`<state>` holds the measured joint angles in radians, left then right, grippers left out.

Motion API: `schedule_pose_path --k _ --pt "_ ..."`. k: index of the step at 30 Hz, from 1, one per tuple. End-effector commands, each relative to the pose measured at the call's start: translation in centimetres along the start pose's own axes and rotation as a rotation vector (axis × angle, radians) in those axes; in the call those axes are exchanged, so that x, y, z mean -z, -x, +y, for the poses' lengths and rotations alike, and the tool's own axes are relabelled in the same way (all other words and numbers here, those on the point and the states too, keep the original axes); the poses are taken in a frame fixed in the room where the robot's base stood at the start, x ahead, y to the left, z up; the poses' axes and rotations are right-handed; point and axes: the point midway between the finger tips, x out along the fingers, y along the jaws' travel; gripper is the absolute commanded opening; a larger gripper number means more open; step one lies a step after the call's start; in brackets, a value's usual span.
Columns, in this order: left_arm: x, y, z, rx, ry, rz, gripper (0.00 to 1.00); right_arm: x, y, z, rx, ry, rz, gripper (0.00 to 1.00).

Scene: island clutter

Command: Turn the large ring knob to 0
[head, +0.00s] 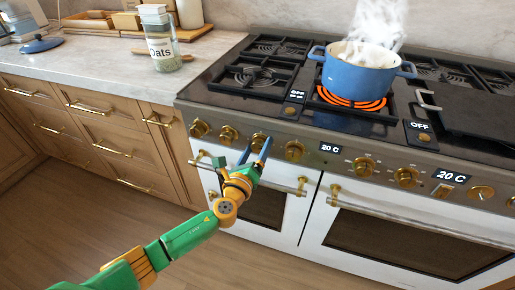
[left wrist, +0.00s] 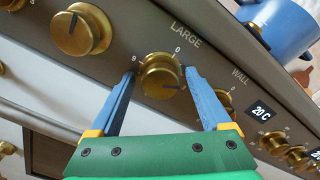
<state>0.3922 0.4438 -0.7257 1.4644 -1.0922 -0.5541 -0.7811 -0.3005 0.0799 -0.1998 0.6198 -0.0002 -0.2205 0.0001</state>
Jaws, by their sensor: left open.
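The large ring knob (left wrist: 160,76) is a round brass knob under the word LARGE on the stove's front panel. Its dark pointer mark points to the lower right, near the 3; the 0 is above it. In the head view the knob (head: 258,142) is partly hidden by my left gripper (head: 256,150). In the left wrist view my left gripper (left wrist: 160,80) is open, with one blue finger on each side of the knob. I cannot tell whether either finger touches it. My right gripper is not in view.
A steaming blue pot (head: 360,72) stands on a glowing orange burner (head: 350,100). Other brass knobs (head: 294,150) flank the large ring knob closely. An oven handle (head: 302,187) runs below. An oats jar (head: 163,50) stands on the left counter (head: 95,62).

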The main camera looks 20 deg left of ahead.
Motion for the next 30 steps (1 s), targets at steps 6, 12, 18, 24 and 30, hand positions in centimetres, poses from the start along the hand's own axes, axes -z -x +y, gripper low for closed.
schedule_pose_path --k 6,12,18,24,30 --pt "0.0 0.0 0.0 0.000 0.000 0.000 0.28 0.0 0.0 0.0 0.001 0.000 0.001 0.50" --pt "0.0 0.0 0.0 -0.001 0.002 0.000 0.00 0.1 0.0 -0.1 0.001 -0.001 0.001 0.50" --pt "0.1 0.1 0.1 -0.001 0.040 0.001 0.00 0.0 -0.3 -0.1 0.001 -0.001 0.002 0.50" --pt "0.2 0.1 0.1 0.000 0.158 0.001 0.00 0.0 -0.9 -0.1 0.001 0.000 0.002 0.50" --pt "0.3 0.1 0.1 0.000 0.338 0.001 0.00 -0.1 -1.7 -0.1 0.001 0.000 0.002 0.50"
